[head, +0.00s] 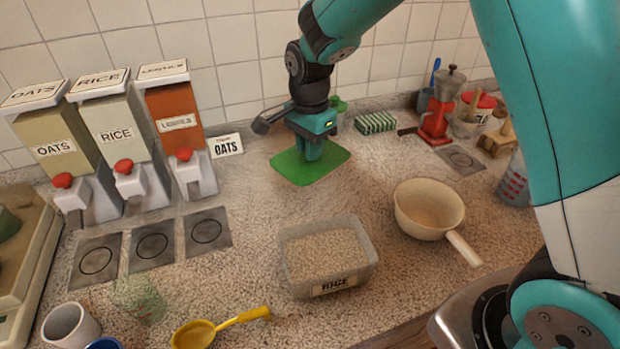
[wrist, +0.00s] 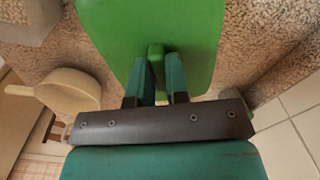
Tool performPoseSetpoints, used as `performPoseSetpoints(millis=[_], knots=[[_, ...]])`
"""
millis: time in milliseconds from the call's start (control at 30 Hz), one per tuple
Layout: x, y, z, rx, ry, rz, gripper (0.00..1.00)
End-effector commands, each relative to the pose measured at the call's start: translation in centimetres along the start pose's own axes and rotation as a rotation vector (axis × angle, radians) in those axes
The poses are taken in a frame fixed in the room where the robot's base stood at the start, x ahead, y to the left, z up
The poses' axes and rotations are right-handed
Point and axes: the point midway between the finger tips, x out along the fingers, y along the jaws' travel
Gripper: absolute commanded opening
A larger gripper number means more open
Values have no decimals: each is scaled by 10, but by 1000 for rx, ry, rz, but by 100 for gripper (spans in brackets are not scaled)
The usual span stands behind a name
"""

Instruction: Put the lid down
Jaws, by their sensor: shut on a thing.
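The green lid (head: 318,172) is a flat rectangle at the back of the counter, below the tiled wall. My gripper (head: 312,155) is over its middle, pointing down. In the wrist view, the two teal fingers are closed on a small raised green handle on the lid (wrist: 150,20). I cannot tell whether the lid touches the counter or is just above it. An uncovered clear container (head: 302,275) labelled RICE, full of grain, stands at the front middle.
A cream pan (head: 430,208) stands right of the container. OATS, RICE and LENTILS dispensers (head: 115,130) line the left. A yellow spoon (head: 225,326) lies in front. A green-striped sponge (head: 375,123) and red grinder (head: 440,105) are at the back right. The counter between lid and container is clear.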

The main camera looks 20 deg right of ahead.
Motion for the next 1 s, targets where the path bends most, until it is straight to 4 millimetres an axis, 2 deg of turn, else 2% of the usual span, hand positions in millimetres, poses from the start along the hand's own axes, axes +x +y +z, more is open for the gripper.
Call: performPoseSetpoints(millis=[100,200,433,600,967,1000], knots=[[29,1,-1,1,-1,5,0],[44,1,-1,2,-1,3,0],[62,1,-2,3,0,1,0],[87,1,-2,3,0,2,0],[95,0,-2,3,0,-1,0],[95,0,-2,3,0,-1,18]])
